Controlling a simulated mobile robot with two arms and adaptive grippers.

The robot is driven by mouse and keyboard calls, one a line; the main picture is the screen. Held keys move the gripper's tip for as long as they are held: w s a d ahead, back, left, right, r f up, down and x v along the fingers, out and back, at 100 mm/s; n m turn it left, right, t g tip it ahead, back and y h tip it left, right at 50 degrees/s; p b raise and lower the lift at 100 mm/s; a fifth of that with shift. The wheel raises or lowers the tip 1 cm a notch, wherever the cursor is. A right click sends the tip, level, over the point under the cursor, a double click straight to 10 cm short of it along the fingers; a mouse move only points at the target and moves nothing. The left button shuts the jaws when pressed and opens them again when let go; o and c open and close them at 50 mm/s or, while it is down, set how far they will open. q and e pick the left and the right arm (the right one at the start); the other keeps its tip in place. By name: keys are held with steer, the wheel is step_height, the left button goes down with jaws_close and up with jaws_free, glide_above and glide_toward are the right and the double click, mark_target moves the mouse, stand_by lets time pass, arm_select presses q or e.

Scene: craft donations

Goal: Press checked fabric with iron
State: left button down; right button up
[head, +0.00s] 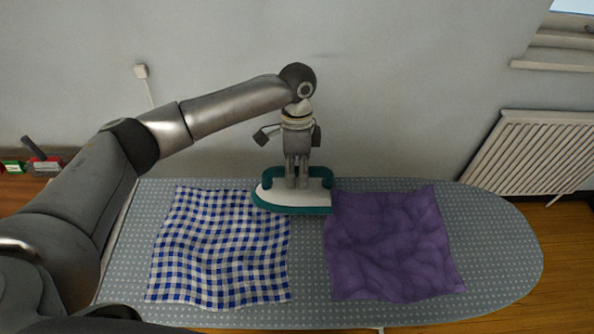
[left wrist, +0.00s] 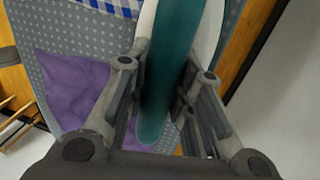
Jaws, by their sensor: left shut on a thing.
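A blue and white checked fabric (head: 218,247) lies wavy on the left part of the ironing board; a corner of it shows in the left wrist view (left wrist: 115,6). The iron (head: 268,197), teal and white, is at the board's far side between the two fabrics, its pointed end to the left. My left gripper (head: 298,184) is above the iron and shut on its teal handle (left wrist: 160,75), which runs between the fingers in the left wrist view. Whether the iron's sole touches the board or fabric is hard to tell. My right gripper is not in view.
A crumpled purple fabric (head: 390,248) lies right of the iron. The dotted grey ironing board (head: 500,252) is bare at its right end. A wall and a white radiator (head: 535,150) stand behind. Red and green items (head: 42,164) sit on a wooden surface at left.

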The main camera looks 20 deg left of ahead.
mark_target(273, 168)
arm_select(q)
steer(key=shift+f, duration=0.1)
steer(key=shift+s+a+p, duration=0.15)
steer(key=shift+a+p, duration=0.35)
steer(key=shift+a, duration=0.1)
steer(key=shift+s+a+p, duration=0.2)
steer(key=shift+a+p, duration=0.2)
steer(key=shift+a, duration=0.3)
steer(key=shift+s+a+p, duration=0.25)
steer(key=shift+a+p, duration=0.1)
steer(key=shift+a, duration=0.3)
steer(key=shift+s+a+p, duration=0.2)
steer(key=shift+a+p, duration=0.2)
steer(key=shift+a, duration=0.3)
steer(key=shift+s+a+p, duration=0.2)
steer(key=shift+a+p, duration=0.15)
steer(key=shift+a, duration=0.4)
steer(key=shift+s+a+p, duration=0.2)
steer(key=shift+a+p, duration=0.15)
steer(key=shift+a, duration=0.35)
steer(key=s+a+p, duration=0.2)
steer(key=a, duration=0.4)
steer(key=shift+a, duration=0.15)
steer(key=shift+f, duration=0.1)
